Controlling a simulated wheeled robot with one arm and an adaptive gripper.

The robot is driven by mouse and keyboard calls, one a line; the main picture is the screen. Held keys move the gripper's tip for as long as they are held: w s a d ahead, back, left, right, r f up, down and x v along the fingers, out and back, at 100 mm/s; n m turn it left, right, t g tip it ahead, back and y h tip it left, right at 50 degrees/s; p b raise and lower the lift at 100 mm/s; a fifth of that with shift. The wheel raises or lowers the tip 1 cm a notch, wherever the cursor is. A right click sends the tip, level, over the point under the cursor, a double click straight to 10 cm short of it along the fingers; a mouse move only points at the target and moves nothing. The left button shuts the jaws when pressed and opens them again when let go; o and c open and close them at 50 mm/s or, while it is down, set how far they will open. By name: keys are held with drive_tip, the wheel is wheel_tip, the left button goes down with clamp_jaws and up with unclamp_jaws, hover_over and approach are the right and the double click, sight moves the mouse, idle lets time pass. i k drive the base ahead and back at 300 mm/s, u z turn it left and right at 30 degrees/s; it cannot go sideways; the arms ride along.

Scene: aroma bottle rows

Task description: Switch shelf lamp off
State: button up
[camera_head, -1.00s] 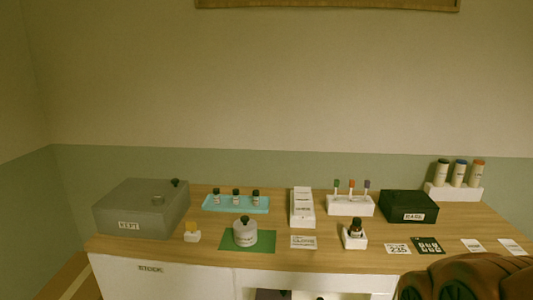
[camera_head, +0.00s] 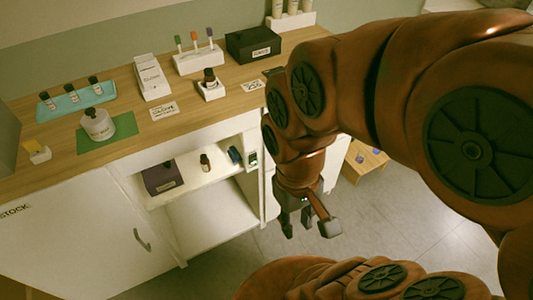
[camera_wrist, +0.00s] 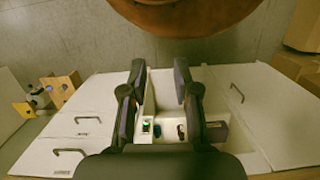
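A small switch (camera_head: 252,160) with a green-lit face sits on the upright at the right end of the open shelf (camera_head: 190,180). It also shows in the wrist view (camera_wrist: 147,127), between my fingers and toward the left one. The shelf compartment looks brightly lit; I cannot make out a separate lamp body. My gripper (camera_head: 308,222) hangs pointing down in front of the cabinet, to the right of and below the switch, apart from it. In the wrist view my gripper (camera_wrist: 160,85) is open with nothing between its fingertips.
On the shelf are a dark box (camera_head: 163,176), a small bottle (camera_head: 205,162) and a blue item (camera_head: 235,155). The counter (camera_head: 120,92) above holds bottles, trays and a black box (camera_head: 253,45). A door handle (camera_head: 142,239) sticks out left. Floor in front is clear.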

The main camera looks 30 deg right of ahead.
sight(252, 159)
drive_tip(key=z, duration=0.4)
drive_tip(key=k, duration=1)
drive_tip(key=u, duration=1.1)
drive_tip(key=i, duration=0.5)
